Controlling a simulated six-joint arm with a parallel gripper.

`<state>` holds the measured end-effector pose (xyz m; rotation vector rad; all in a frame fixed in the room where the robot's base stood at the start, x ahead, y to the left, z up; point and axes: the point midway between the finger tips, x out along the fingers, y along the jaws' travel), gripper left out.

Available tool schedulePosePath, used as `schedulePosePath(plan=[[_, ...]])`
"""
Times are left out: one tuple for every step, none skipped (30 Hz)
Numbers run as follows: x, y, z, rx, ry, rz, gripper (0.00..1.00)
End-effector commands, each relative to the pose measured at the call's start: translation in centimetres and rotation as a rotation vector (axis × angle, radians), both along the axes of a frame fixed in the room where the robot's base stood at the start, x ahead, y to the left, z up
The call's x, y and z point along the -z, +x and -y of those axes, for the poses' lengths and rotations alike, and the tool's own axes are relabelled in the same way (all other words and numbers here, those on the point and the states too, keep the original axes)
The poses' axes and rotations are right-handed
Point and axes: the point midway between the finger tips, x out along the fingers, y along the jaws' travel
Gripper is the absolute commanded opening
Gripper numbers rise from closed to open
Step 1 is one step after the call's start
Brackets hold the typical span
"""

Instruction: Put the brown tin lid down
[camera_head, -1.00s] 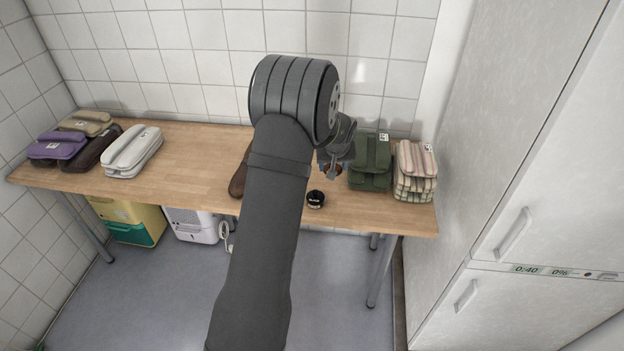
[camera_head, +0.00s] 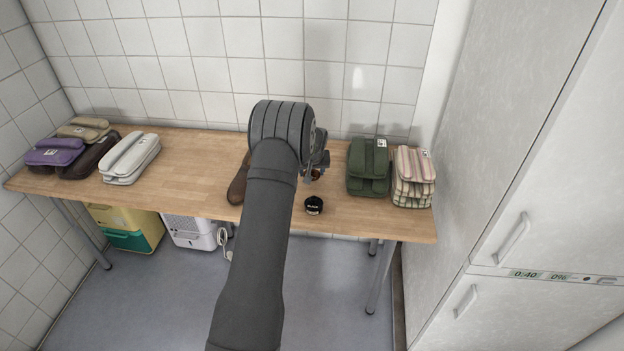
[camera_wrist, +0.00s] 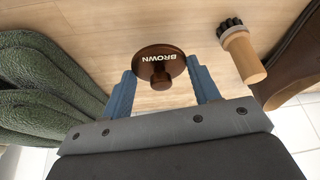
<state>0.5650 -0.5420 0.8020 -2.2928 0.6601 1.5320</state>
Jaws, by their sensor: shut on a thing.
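The brown tin lid (camera_wrist: 160,60) is a round dark brown disc with a knob and the word BROWN on it. My gripper (camera_wrist: 160,72) is shut on it, with a blue finger at each side of its rim. In the head view my gripper (camera_head: 317,171) is over the right part of the wooden table (camera_head: 200,180), behind the small black tin (camera_head: 314,206). My arm hides much of the gripper there. I cannot tell whether the lid touches the tabletop.
A brush with a wooden handle (camera_wrist: 243,56) and a brown leather shoe (camera_wrist: 295,55) lie beside the lid. A green folded bundle (camera_head: 368,167) and striped bundles (camera_head: 413,178) stand to the right. White, purple and brown bundles are at the left. The middle-left tabletop is clear.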

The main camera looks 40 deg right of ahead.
Motion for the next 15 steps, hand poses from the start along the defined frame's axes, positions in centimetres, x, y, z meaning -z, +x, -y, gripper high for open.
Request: schedulePosePath(plan=[[0.6, 0.0, 0.0, 0.001, 0.002, -0.001, 0.34], [0.9, -0.1, 0.0, 0.001, 0.001, -0.001, 0.34], [1.5, -0.1, 0.0, 0.001, 0.001, -0.001, 0.34], [2.0, -0.1, 0.0, 0.001, 0.001, -0.001, 0.34], [2.5, -0.1, 0.0, 0.001, 0.003, -0.002, 0.34], [3.1, -0.1, 0.0, 0.001, 0.002, -0.001, 0.34], [3.4, -0.1, 0.0, 0.002, 0.001, 0.000, 0.34], [3.6, -0.1, 0.0, 0.002, 0.001, 0.000, 0.34], [3.7, 0.0, 0.0, 0.002, 0.001, 0.000, 0.34], [3.7, 0.0, 0.0, 0.002, 0.000, 0.001, 0.34], [3.7, 0.0, 0.0, 0.002, 0.000, 0.001, 0.34], [3.7, 0.0, 0.0, 0.002, 0.000, 0.001, 0.34], [3.7, -0.1, 0.0, 0.002, 0.000, 0.001, 0.34], [3.7, -0.1, 0.0, 0.001, 0.000, 0.001, 0.34], [3.7, -0.1, 0.0, 0.001, 0.000, 0.001, 0.34]])
